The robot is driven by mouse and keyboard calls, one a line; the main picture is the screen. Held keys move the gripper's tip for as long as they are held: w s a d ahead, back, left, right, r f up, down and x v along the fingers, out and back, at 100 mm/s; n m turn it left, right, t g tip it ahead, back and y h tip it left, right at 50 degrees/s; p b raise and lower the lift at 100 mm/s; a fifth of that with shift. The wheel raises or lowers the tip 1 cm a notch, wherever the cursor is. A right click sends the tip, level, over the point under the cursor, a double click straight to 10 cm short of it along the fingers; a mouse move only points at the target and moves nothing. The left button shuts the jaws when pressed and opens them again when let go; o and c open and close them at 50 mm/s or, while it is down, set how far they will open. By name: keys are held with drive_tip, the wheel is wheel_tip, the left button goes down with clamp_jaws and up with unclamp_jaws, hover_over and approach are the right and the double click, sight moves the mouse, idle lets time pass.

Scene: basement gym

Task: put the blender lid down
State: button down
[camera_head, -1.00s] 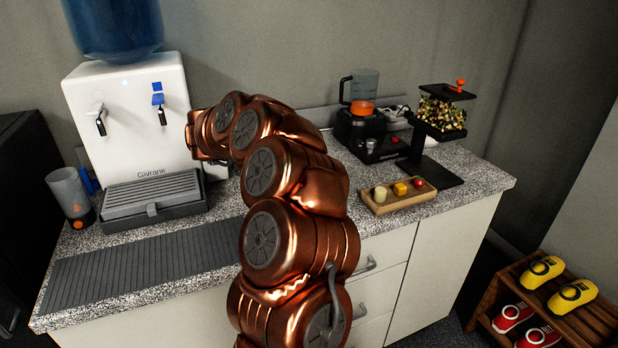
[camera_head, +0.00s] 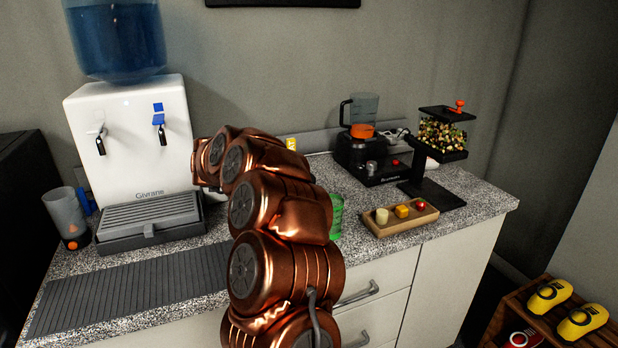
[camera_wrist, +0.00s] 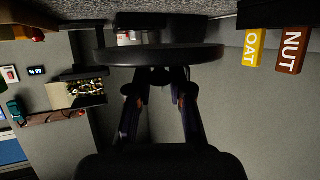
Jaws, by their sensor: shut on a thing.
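The blender lid (camera_wrist: 160,56) is a dark round disc, seen nearly edge-on across the wrist view. My gripper (camera_wrist: 159,92) is shut on it, with one finger on each side of its middle part. The lid is held in the air near the counter, which shows along the top of the wrist view. In the head view my copper arm hides both the gripper and the lid. The blender (camera_head: 362,140), a black base with a clear jug and an orange part low in it, stands at the back of the counter.
The counter holds a wooden tray (camera_head: 377,228) with small coloured pieces, a black stand with a food hopper (camera_head: 441,138), a water dispenser (camera_head: 140,140) and a clear cup (camera_head: 62,222). A green item (camera_head: 337,216) shows beside my arm. The ribbed grey mat (camera_head: 130,290) is bare.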

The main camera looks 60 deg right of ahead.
drive_tip(key=d, duration=0.6)
drive_tip(key=shift+s+d+f, duration=0.15)
drive_tip(key=shift+d+f, duration=0.2)
wheel_tip(320, 180, down, 4)
drive_tip(key=shift+r, duration=0.25)
drive_tip(key=shift+a, duration=0.1)
